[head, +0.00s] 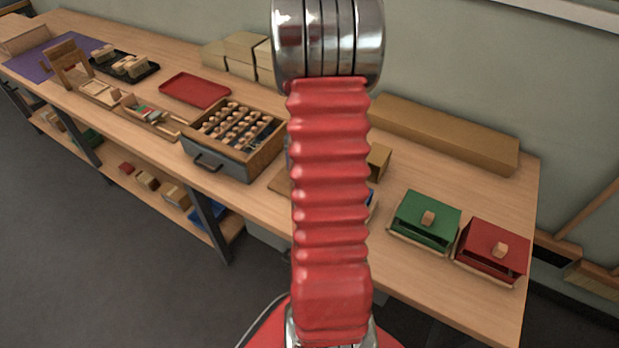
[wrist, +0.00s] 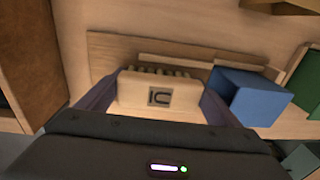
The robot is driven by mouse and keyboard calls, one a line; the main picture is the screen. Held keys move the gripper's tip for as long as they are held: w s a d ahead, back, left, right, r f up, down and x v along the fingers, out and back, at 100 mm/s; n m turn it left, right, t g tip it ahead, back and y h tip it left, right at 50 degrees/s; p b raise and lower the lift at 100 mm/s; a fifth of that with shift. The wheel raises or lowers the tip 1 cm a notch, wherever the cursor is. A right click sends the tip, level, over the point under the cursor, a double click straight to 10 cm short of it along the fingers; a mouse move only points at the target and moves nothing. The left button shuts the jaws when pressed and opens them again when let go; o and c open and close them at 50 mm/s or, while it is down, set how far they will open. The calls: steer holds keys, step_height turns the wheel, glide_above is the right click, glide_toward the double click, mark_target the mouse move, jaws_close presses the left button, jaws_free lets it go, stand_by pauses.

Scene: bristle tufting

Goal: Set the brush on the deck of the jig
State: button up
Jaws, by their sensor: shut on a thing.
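The brush (wrist: 134,92) is a pale block with a dark square mark on its face and a row of dark tufts along its far edge. My gripper (wrist: 158,100) is shut on it, one purple finger at each end. Beyond the tufts, in the wrist view, is a flat wooden board (wrist: 115,45), probably the jig's deck. I cannot tell whether the brush touches it. In the head view my red arm hides the brush and gripper, and only an edge of the board (head: 281,183) shows left of the arm.
A blue block (wrist: 250,98) stands close to the right finger. A drawer cabinet with rows of pegs (head: 232,150) stands left of my arm. Green (head: 424,221) and red (head: 492,252) lidded boxes stand to the right. A long cardboard box (head: 445,132) lies along the wall.

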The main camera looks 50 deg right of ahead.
steer(key=shift+f, duration=0.25)
steer(key=o, duration=1.2)
steer(key=shift+a+f, duration=0.1)
step_height(320, 180, up, 13)
steer(key=shift+w+d+r, duration=0.2)
steer(key=shift+w+d, duration=0.1)
steer(key=shift+w, duration=0.05)
